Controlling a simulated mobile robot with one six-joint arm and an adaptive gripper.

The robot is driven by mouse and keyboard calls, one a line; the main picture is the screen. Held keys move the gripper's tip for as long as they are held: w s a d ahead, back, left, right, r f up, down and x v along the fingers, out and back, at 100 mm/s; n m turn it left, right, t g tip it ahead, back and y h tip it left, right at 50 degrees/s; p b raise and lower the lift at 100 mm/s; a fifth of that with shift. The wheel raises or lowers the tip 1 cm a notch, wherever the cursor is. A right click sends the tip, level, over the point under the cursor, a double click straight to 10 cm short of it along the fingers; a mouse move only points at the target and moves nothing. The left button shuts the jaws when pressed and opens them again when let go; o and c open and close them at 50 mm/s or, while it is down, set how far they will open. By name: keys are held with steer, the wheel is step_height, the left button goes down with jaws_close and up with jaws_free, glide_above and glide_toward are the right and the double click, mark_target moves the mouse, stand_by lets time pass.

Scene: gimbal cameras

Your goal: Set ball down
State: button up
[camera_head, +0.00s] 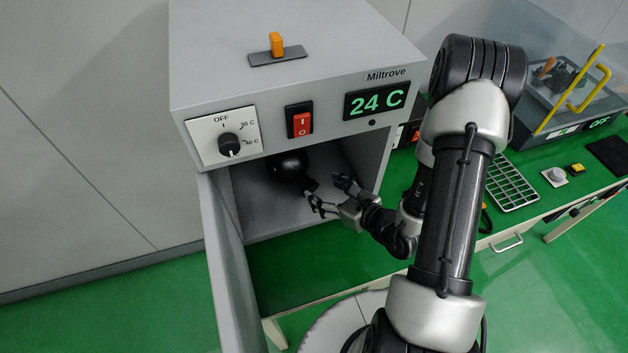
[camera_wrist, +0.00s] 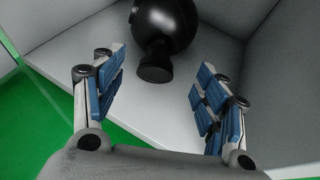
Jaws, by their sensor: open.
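The ball (camera_head: 287,165) is dark and glossy and sits inside the chamber of the grey Miltrove oven (camera_head: 290,75). In the wrist view the black ball (camera_wrist: 168,22) has a short stub (camera_wrist: 156,66) that points toward my gripper, and its top is cut off by the picture's edge. It rests on the light chamber floor (camera_wrist: 75,52). My gripper (camera_head: 326,193) is at the chamber's mouth. In the wrist view my gripper (camera_wrist: 158,85) is open, its blue-padded fingers spread on either side of the stub, touching neither it nor the ball.
The oven door (camera_head: 232,265) hangs open on the left. The front carries a dial (camera_head: 229,144), a red switch (camera_head: 300,122) and a display (camera_head: 375,101) reading 24 C. A wire rack (camera_head: 510,182) and a clear-lidded device (camera_head: 575,85) stand on the green bench at right.

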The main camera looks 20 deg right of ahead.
steer(key=s+a+r+n+g+y, duration=0.35)
steer(key=a+r+n+y, duration=0.25)
steer(key=a+r+n, duration=0.45)
steer(key=s+a+r+n+g, duration=0.6)
steer(key=s+r+n+g, duration=0.1)
steer(key=s+r+n, duration=0.15)
steer(key=s+d+r+n+g+h, duration=0.1)
steer(key=s+d+n+g+h, duration=0.1)
steer(key=s+n+h, duration=0.4)
steer(key=s+d+r+n+t+h, duration=0.2)
steer(key=d+r+n+t+h, duration=0.2)
steer(key=d, duration=0.5)
step_height(320, 180, up, 2)
steer(key=n+h, duration=0.1)
steer(key=n, duration=0.1)
steer(key=shift+s+d+r+n+t, duration=0.2)
steer(key=shift+d+r+n+t, duration=0.05)
steer(key=shift+n+t, duration=0.1)
